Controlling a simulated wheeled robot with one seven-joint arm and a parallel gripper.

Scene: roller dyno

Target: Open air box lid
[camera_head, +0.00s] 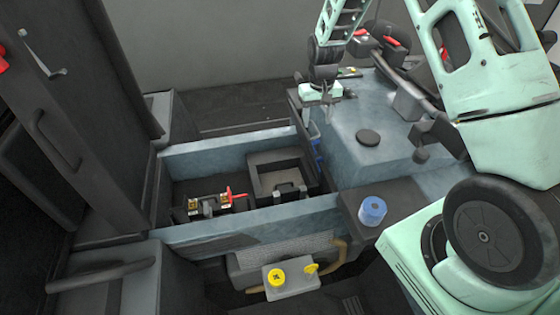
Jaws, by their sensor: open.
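A black square box (282,172) with a raised rim and a small handle at its front sits inside the blue-walled bay; it looks like the air box, and its top appears to be a closed lid. My gripper (323,108) hangs at the end of my mint-green arm, above and to the right of the box near the bay's back right corner. It is open, with nothing visible between its fingers. It appears apart from the box. The fingers are small here, so their exact gap is hard to see.
A battery-like part (208,206) with brass terminals and a red piece sits left of the box. A blue cap (372,210) stands right of the bay. A yellow-capped reservoir (290,278) lies in front. A tall dark door panel (80,120) rises at left.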

